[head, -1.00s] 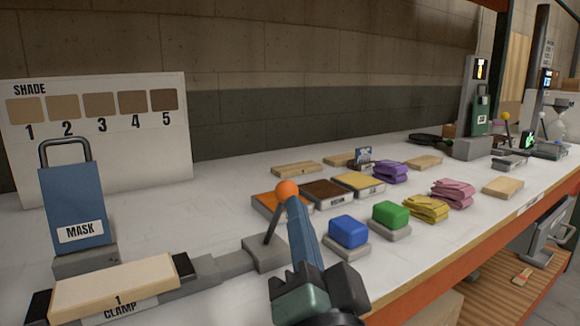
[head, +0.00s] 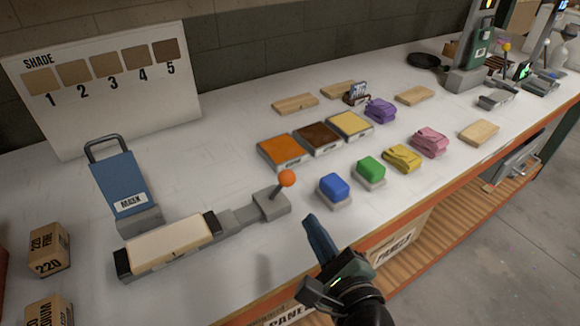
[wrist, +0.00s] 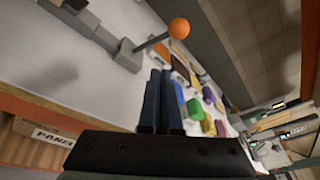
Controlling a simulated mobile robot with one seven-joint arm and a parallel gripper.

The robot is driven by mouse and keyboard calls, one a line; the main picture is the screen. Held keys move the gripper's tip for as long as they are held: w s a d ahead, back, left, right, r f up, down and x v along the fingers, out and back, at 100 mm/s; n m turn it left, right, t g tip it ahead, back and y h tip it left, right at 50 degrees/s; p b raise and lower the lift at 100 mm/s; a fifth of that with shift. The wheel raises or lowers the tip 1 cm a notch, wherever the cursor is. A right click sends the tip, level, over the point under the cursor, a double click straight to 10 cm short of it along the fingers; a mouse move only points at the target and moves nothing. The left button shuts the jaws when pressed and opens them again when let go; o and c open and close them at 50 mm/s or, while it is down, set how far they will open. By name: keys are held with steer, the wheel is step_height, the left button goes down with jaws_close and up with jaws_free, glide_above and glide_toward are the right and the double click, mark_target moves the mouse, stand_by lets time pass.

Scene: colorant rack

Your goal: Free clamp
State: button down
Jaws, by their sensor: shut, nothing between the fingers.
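The clamp (head: 238,220) lies on the bench at the left, with a pale wooden block (head: 170,245) between its dark end jaws. Its lever stands at the right end, tilted, topped by an orange knob (head: 287,178). The knob also shows in the wrist view (wrist: 179,28), above and just right of the fingertips. My gripper (head: 311,220) is shut and empty, near the bench's front edge, to the right of the lever and apart from it. In the wrist view the two fingers (wrist: 162,75) lie close together with nothing between them.
A blue MASK holder (head: 122,185) stands behind the clamp. Blue (head: 334,187) and green (head: 370,169) blocks sit right of the lever, with colour trays (head: 283,150) behind. Boxes (head: 48,247) stand at the left. The bench just in front of the clamp is clear.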

steer(key=s+r+m+g+y+p, duration=0.1)
steer(key=s+m+p, duration=0.5)
steer(key=m+p, duration=0.2)
steer(key=shift+s+d+r+m+g+p, duration=0.3)
steer(key=shift+d+m+p, duration=0.15)
steer(key=shift+p, duration=0.6)
steer(key=shift+w, duration=0.1)
glide_toward(281, 189)
steer(key=w+f, duration=0.1)
steer(key=w+a+f, duration=0.1)
steer(key=f, duration=0.1)
steer(key=shift+f, duration=0.15)
steer(key=shift+w+a+r+p, duration=0.15)
steer(key=shift+w+r+p, duration=0.25)
steer(key=shift+w, duration=0.15)
steer(key=shift+w+a+r+p, duration=0.2)
steer(key=shift+w+r+p, duration=0.15)
steer(key=shift+w, duration=0.15)
steer(key=shift+w+a+r, duration=0.15)
steer(key=shift+w+r, duration=0.05)
steer(key=shift+w, duration=0.35)
steer(key=shift+r+p, duration=0.1)
steer(key=shift+p, duration=0.25)
